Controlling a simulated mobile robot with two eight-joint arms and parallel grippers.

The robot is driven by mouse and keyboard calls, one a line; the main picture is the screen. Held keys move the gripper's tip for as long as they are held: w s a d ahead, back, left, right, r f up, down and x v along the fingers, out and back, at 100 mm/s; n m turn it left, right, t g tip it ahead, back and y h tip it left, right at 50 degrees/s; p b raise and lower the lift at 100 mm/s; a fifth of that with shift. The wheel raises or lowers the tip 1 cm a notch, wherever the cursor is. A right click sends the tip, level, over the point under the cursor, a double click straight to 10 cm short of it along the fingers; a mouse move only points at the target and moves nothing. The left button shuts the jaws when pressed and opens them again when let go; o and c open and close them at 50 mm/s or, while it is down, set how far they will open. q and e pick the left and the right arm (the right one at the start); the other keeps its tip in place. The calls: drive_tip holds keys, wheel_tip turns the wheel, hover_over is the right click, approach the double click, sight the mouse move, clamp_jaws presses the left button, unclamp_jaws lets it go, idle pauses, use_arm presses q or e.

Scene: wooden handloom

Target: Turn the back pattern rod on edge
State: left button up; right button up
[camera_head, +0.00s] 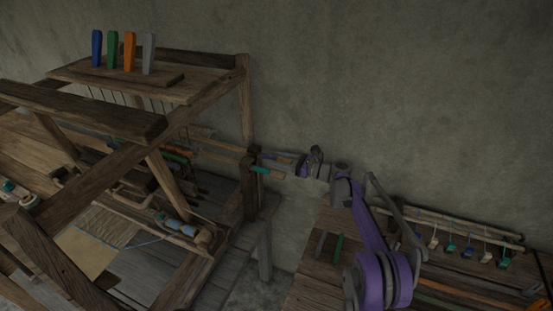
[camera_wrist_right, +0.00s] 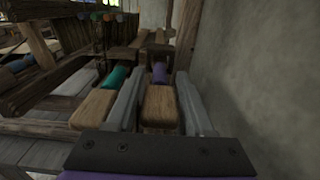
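The back pattern rod, with a wooden handle (camera_wrist_right: 159,108) and a purple band (camera_wrist_right: 159,74), is the one nearer the wall. Its handle lies with a broad face up. My right gripper (camera_wrist_right: 160,86) has one finger on each side of this handle. I cannot tell whether the fingers press on it. In the head view my right gripper (camera_head: 285,164) is at the loom's right side, by the rod ends. A second rod with a teal band (camera_wrist_right: 116,76) lies just left of the left finger. My left gripper is not in view.
The loom's wooden post (camera_head: 250,185) stands left of the gripper. The grey wall (camera_wrist_right: 255,85) is close on the right in the wrist view. A side table (camera_head: 305,275) with a rack of colored tags (camera_head: 470,250) stands at the right. Colored pegs (camera_head: 130,52) stand atop the loom.

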clamp_jaws()
drive_tip(key=shift+n, duration=1.5)
unclamp_jaws()
drive_tip(key=b+v, duration=0.1)
drive_tip(key=v, duration=0.9)
drive_tip(key=shift+s+d+b, duration=0.15)
drive_tip(key=shift+d+b, duration=0.15)
drive_tip(key=shift+d, duration=0.1)
